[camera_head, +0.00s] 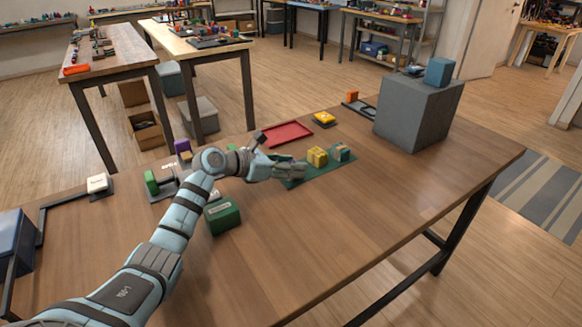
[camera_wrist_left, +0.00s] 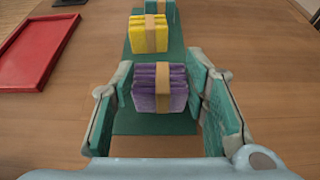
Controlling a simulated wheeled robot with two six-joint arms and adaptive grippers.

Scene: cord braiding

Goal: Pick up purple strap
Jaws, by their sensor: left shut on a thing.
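The purple strap (camera_wrist_left: 146,90) is a folded purple bundle with a tan band, seen in the left wrist view. It stands between the fingers of my left gripper (camera_wrist_left: 165,105), which is shut on it. It is over the near end of the green mat (camera_wrist_left: 150,126). Whether it touches the mat I cannot tell. In the head view my left gripper (camera_head: 290,171) reaches over the left end of the mat, and it hides the purple strap there. My right gripper is in neither view.
On the mat, a yellow bundle (camera_head: 317,156) and a teal one (camera_head: 342,153) stand beyond the gripper. A red tray (camera_head: 287,134) lies behind. A green box (camera_head: 222,215) stands beneath my arm. A grey block (camera_head: 415,112) stands right. The front right table is clear.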

